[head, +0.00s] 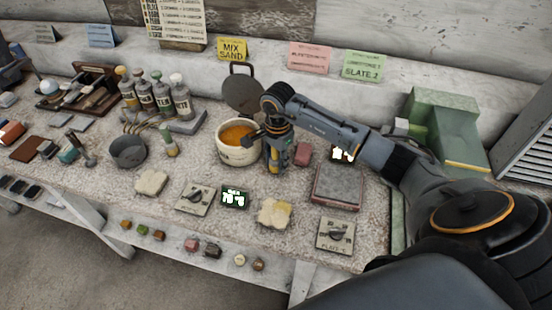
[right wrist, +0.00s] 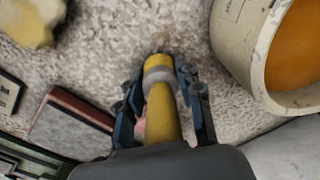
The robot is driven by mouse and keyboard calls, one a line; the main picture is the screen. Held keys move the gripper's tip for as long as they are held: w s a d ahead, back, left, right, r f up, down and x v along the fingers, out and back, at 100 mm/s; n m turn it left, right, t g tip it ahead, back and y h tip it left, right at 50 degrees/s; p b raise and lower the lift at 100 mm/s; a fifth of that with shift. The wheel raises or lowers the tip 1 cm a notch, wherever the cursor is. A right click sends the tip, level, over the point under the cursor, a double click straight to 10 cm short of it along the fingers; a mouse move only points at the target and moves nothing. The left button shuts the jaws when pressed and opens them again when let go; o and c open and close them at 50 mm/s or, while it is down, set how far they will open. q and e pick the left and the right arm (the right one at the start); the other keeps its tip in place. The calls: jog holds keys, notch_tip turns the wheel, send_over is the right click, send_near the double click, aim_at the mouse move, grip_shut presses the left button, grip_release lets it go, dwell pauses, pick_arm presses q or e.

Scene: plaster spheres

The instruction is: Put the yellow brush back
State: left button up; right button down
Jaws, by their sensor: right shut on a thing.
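My right gripper (head: 276,165) points down over the bench, just right of the cream pot (head: 236,155) with orange contents. It is shut on the yellow brush, which shows between its fingers in the right wrist view (right wrist: 163,115) as a yellow handle with a grey band and a yellow end. In the head view the gripper hides most of the brush. I cannot tell whether the brush touches the bench. My left gripper is not in view.
The pot's dark lid (head: 242,92) stands raised behind it. A small red block (head: 303,154) and a grey-topped slab (head: 337,187) lie to the right. A yellow-stained sponge (head: 274,213) lies in front. A grey bowl (head: 128,151) and several bottles stand left.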

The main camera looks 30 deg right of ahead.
jog(key=shift+f, duration=0.15)
jog(key=c, duration=0.9)
grip_release()
jog(key=shift+r, duration=0.35)
notch_tip(320, 180, up, 12)
jog(key=b, duration=0.3)
jog(key=shift+s+f, duration=0.15)
jog(key=shift+f, duration=0.05)
